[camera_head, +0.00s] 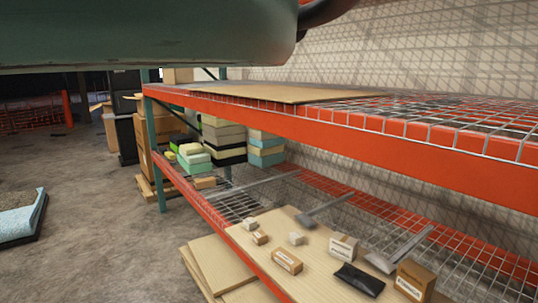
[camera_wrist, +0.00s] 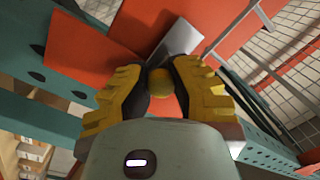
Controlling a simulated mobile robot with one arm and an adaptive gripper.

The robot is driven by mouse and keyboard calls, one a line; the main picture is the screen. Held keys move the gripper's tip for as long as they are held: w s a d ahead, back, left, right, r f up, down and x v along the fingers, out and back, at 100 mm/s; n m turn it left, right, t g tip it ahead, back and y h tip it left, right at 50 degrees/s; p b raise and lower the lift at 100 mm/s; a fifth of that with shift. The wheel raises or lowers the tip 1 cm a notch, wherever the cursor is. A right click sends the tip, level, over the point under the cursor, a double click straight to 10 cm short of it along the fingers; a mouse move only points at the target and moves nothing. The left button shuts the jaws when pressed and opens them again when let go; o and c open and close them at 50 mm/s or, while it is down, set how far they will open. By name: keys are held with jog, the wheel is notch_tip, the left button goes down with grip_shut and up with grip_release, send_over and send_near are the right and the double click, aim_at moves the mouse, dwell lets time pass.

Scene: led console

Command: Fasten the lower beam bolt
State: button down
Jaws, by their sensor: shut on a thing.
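In the wrist view my gripper (camera_wrist: 160,84) has its yellow and black fingers closed on a small round brass-yellow piece, which looks like the head of the bolt (camera_wrist: 161,82). The bolt's shank is hidden. Orange beam faces (camera_wrist: 95,42) lie just beyond the fingertips, with a grey plate (camera_wrist: 180,38) close above the bolt. I cannot tell whether the bolt sits in a hole. My gripper is outside the head view. There, the rack's orange upper beam (camera_head: 330,126) and lower beam (camera_head: 215,218) run along the front.
A teal upright with dark holes (camera_wrist: 50,98) stands beside the gripper at left; another teal piece (camera_wrist: 265,140) is at lower right. In the head view, boxes and a black packet (camera_head: 359,279) rest on the lower shelf's board. A wooden panel (camera_head: 290,94) lies on the upper wire deck.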

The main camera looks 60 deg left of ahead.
jog(key=c, duration=0.8)
grip_release()
jog(key=shift+w+d+r, duration=0.1)
jog(key=shift+w+d, duration=0.05)
jog(key=shift+d, duration=0.1)
jog(key=s+d, duration=0.1)
jog(key=s, duration=1.1)
jog(key=shift+d, duration=0.1)
